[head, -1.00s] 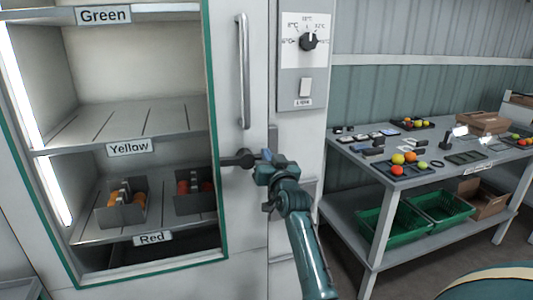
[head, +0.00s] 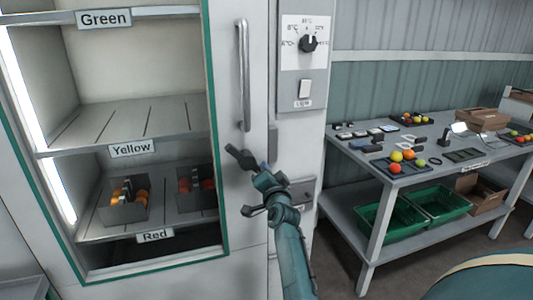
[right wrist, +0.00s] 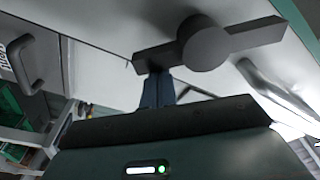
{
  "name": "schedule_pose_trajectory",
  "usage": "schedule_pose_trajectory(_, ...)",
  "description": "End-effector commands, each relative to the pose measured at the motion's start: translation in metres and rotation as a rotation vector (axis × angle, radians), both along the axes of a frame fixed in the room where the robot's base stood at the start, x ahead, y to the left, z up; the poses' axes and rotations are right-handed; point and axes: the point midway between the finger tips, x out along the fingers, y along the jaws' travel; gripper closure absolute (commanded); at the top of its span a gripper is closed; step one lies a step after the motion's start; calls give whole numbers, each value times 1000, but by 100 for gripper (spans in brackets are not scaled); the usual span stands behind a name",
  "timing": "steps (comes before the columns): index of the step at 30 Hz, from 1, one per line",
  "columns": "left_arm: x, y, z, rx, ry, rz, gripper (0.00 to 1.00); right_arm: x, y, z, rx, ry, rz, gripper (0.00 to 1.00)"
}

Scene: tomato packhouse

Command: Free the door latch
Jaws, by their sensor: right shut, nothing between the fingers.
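The door latch (head: 241,157) is a dark grey bar on a round hub, on the white door frame below the long handle (head: 243,75). It is tilted, its left end higher than its right. In the right wrist view the latch (right wrist: 205,43) shows close up, with the hub in the middle. My right gripper (head: 262,169) is at the bar's right end, partly hiding it. In the right wrist view its shut fingers (right wrist: 157,88) are just under one end of the bar; I cannot tell whether they touch. My left gripper is not in view.
A dark grey block (head: 272,143) is on the cabinet right of the latch. A dial panel (head: 304,42) is above right. Behind the glass are shelves with trays of tomatoes (head: 126,205). A laden table (head: 377,172) stands at the right.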

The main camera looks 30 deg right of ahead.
Motion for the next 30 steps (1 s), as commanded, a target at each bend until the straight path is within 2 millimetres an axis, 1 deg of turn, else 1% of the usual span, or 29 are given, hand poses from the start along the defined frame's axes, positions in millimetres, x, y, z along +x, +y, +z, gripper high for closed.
schedule_pose_trajectory(9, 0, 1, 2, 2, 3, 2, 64, 0, 1, -2, 61, -17, -1, 100)
schedule_pose_trajectory(23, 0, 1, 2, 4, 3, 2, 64, 0, 1, -2, 63, -17, -1, 100)
schedule_pose_trajectory(30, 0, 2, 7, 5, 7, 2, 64, 2, -1, 6, 63, -17, 0, 100)
